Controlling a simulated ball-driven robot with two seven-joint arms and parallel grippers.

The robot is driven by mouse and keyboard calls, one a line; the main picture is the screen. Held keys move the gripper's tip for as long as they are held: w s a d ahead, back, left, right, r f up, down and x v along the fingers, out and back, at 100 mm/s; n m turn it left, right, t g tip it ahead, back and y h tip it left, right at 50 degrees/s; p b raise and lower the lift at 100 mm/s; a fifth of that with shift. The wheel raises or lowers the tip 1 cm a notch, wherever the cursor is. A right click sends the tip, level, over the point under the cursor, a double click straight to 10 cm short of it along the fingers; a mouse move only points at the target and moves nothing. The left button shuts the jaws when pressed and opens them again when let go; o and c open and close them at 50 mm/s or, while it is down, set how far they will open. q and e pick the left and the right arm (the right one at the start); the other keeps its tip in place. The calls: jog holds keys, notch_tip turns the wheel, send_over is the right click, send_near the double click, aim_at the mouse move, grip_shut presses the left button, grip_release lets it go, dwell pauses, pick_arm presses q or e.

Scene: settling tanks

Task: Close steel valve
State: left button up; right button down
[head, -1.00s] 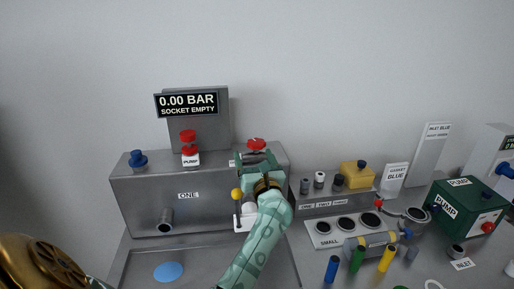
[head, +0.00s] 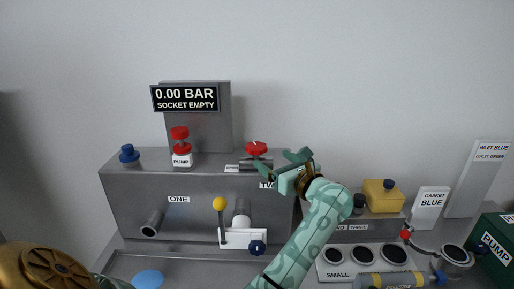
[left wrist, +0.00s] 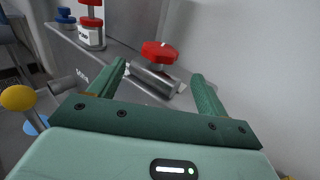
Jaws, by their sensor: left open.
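The steel valve is a short steel pipe body (head: 250,164) with a red handle (head: 256,148) on top of the grey tank box, above the TWO label. My left gripper (head: 284,165) is open just to the right of it, with its fingers pointing toward the valve. In the left wrist view the red handle (left wrist: 160,51) and steel body (left wrist: 158,80) lie ahead, between the two spread fingers (left wrist: 160,72). The fingers appear apart from the handle, and nothing is held. My right gripper is not in view.
A red-topped pump piece (head: 181,148) and a blue knob (head: 129,155) stand further left on the box. A yellow-ball lever (head: 220,205) stands in front. A display (head: 186,97) reads 0.00 BAR, SOCKET EMPTY. A yellow box (head: 382,197) stands at right.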

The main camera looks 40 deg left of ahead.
aim_at(262, 152)
pick_arm(q)
jog(key=x, duration=0.8)
jog(key=shift+a, duration=0.2)
jog(key=shift+w+a, duration=0.2)
jog(key=shift+a, duration=0.15)
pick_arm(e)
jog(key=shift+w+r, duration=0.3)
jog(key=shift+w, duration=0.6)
